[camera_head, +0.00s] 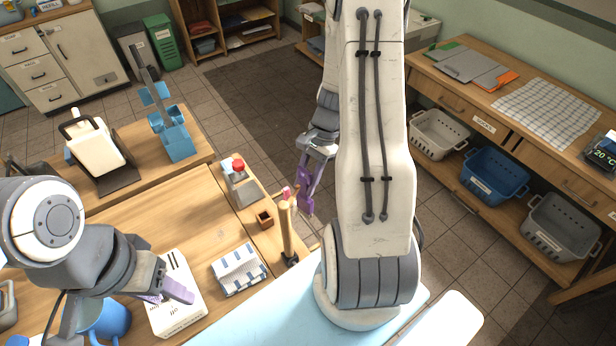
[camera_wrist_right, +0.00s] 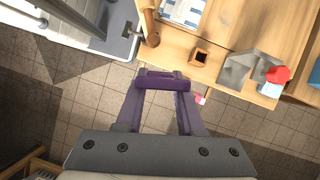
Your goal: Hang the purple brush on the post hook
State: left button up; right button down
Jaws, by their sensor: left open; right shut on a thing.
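My right gripper (camera_head: 304,192) has purple fingers and is over the right edge of the wooden table. In the right wrist view a dark purple bar, the purple brush (camera_wrist_right: 163,82), lies across between the fingertips, held by them. Its far end is hard to make out. A small pink piece (camera_wrist_right: 200,99) shows beside the right finger; I cannot tell what it belongs to. The upright wooden post (camera_head: 287,232) stands on a dark base at the table's edge, just left of the right gripper in the head view. Its hook is not clear. My left gripper (camera_head: 170,294) is open at lower left.
A striped cloth (camera_head: 239,268), a small wooden box (camera_head: 264,219) and a grey stand with a red top (camera_head: 240,184) are near the post. A white carton (camera_head: 176,305) and a blue mug (camera_head: 108,320) are near my left gripper. A shelf with baskets (camera_head: 492,176) stands right.

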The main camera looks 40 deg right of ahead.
jog(key=s+a+f+b, duration=0.1)
jog(key=s+a+b, duration=0.1)
jog(key=a, duration=0.3)
jog(key=shift+s+a+f+b, duration=0.15)
jog(key=shift+s+b, duration=0.15)
jog(key=shift+s, duration=0.1)
dwell(0.5)
dwell(0.4)
jog(key=shift+c, duration=2.2)
grip_release()
